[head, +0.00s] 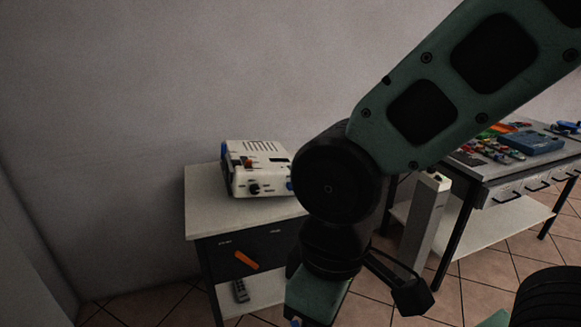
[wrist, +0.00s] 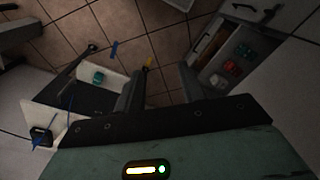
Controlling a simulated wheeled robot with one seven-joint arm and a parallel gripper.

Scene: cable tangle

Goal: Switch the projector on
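A white boxy device with vents on top, which looks like the projector (head: 258,168), sits on a small side table (head: 205,215) left of centre in the head view. It has a red-orange part on top and a dark round part on its front. Whether it is on cannot be told. In the head view the fingers are below the frame or hidden. I cannot make out the projector in the wrist view.
A grey remote-like object (head: 240,291) lies on the side table's lower shelf. An orange piece (head: 246,260) is at its dark front. A pale post (head: 423,222) stands behind my arm. A workbench (head: 470,172) with a blue case (head: 530,142) stands right. Tiled floor lies between.

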